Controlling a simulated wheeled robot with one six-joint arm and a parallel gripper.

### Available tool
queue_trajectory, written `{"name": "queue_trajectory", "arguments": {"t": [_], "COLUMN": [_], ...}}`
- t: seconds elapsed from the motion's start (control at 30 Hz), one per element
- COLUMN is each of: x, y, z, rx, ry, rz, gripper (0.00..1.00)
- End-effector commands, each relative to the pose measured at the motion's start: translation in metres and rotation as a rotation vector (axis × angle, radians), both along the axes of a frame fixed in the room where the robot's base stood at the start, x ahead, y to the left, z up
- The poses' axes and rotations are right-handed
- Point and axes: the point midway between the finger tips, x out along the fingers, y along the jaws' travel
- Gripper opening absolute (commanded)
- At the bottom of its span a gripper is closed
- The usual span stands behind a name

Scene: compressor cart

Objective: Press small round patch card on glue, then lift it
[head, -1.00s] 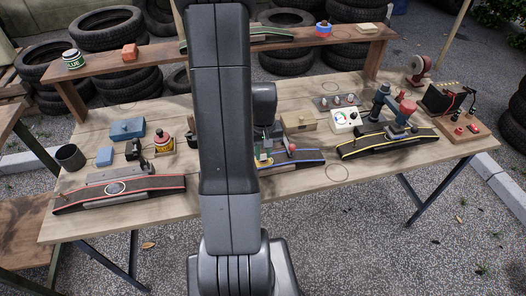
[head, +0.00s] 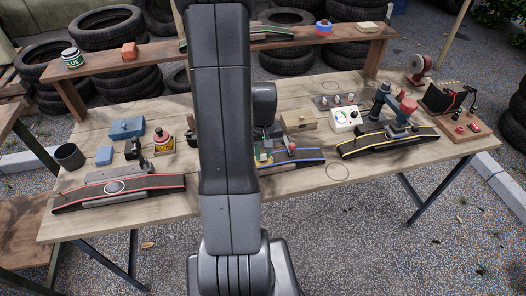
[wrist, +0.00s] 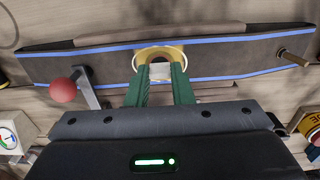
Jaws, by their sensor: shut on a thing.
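My gripper (wrist: 160,72) has green fingers, shut on a small whitish piece (wrist: 160,71), which appears to be part of the round patch card. A cream, round rim (wrist: 160,50) shows around the fingertips, over the dark blue-edged rubber strip (wrist: 230,52). I cannot tell whether this rim is the card or a mark on the strip, nor whether the held piece touches the strip. Any glue under it is hidden. In the head view my arm hides part of the blue-edged strip (head: 305,157), and the gripper (head: 264,157) is small there.
A red-knobbed lever (wrist: 65,90) stands left of the gripper in the wrist view, with a wooden peg (wrist: 293,58) at the right. A red-edged strip (head: 150,192) and a yellow-edged strip (head: 385,145) lie on the bench (head: 200,214). The front edge is mostly clear.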

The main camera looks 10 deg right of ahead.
Motion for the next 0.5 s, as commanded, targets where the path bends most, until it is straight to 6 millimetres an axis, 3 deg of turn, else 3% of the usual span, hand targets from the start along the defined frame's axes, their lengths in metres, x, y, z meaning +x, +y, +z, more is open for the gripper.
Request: {"name": "queue_trajectory", "arguments": {"t": [0.23,0.27,0.37,0.5], "x": [0.0000,0.0000,0.0000,0.0000], "y": [0.0000,0.0000,0.0000,0.0000], "z": [-0.0001,-0.0001,-0.0001,0.0000], "rx": [0.000,0.000,0.000,0.000], "ry": [0.000,0.000,0.000,0.000], "rz": [0.000,0.000,0.000,0.000], "gripper": [0.00,0.24,0.44,0.46]}}
